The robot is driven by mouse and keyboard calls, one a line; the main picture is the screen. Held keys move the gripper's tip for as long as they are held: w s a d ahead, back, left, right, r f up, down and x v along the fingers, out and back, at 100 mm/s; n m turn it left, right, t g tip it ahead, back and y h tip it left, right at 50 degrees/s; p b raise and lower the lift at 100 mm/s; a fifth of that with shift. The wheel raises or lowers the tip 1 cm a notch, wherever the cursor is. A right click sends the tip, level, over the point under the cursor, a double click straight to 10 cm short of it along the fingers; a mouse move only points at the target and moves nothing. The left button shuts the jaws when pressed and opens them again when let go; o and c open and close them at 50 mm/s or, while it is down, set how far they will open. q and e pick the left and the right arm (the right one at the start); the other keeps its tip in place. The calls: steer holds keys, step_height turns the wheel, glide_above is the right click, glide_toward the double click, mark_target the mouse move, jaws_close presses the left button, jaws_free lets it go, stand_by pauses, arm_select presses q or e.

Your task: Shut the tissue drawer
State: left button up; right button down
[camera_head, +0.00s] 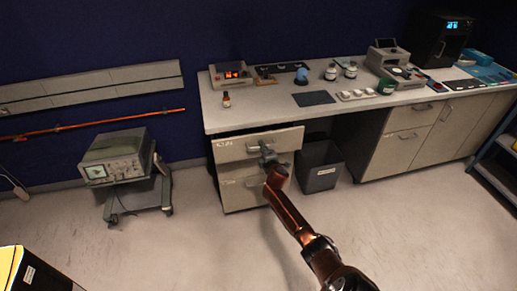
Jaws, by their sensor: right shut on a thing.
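A grey cabinet under the left end of the bench has two stacked drawers. The upper drawer (235,150) stands out in front of the lower drawer (236,194), so it looks partly open; a dark gap shows above its front. Both fronts carry small white labels too small to read, so I cannot tell by label which is the tissue drawer. My right gripper (267,154) is at the upper drawer's front, shut on its handle (254,147). The fingers and wrist hide part of the handle and the front. My left gripper is out of view.
A dark bin (321,172) stands just right of the drawers. The bench top (240,113) holds instruments, bottles and trays. An oscilloscope (113,157) sits on a cart to the left. A blue shelf frame (492,165) is at the far right.

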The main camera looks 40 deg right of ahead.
steer(key=c, duration=2.3)
jaws_free()
steer(key=shift+s, duration=0.1)
steer(key=v, duration=1.2)
